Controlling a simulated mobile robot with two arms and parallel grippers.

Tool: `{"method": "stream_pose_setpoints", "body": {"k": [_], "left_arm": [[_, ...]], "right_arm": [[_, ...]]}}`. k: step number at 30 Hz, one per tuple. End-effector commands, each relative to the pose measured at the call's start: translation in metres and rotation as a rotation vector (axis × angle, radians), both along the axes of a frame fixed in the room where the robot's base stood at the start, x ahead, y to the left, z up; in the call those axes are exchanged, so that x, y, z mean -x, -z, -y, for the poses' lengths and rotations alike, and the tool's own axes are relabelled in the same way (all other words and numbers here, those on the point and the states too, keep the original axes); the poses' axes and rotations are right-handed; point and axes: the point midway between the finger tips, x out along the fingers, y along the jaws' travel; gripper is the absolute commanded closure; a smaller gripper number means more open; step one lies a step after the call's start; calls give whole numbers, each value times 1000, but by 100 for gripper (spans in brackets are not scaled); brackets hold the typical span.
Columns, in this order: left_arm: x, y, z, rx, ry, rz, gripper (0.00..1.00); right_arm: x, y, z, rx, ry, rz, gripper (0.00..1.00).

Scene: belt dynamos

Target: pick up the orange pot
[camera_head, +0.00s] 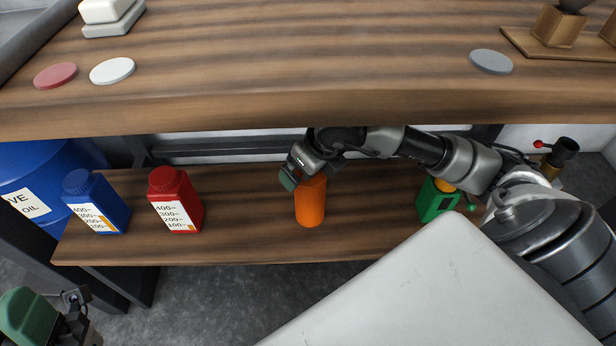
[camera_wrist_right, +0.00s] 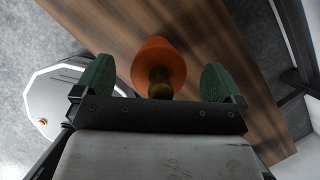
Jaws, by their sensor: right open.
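The orange pot (camera_head: 310,205) stands upright on the lower wooden shelf, near its middle. My right gripper (camera_head: 297,178) is at the pot's top, pointing down, and hides part of its upper end. In the right wrist view, the orange pot (camera_wrist_right: 158,58) shows between the two green finger pads of my right gripper (camera_wrist_right: 157,74), with a gap on each side. A dark brownish knob shows at its near end. The right gripper is open and holds nothing. Part of my left gripper (camera_head: 28,318) shows at the bottom left, far from the pot; its jaws are unclear.
A red bottle (camera_head: 175,200) and a blue bottle (camera_head: 96,203) stand left on the lower shelf (camera_head: 250,240). A green container (camera_head: 437,200) stands to the right, partly behind my arm. A blue barrel (camera_head: 40,170) is far left.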

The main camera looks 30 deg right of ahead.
Motion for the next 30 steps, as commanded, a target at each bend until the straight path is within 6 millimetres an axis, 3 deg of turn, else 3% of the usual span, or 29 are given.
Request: {"method": "stream_pose_setpoints", "body": {"k": [5, 13, 30], "left_arm": [[12, 0, -2, 28, 5, 86, 57], [13, -1, -3, 32, 6, 96, 57], [13, -1, -3, 31, 6, 94, 57]], "right_arm": [[2, 7, -3, -1, 0, 0, 1], [2, 6, -3, 0, 1, 0, 1], [2, 6, -3, 0, 1, 0, 88]]}}
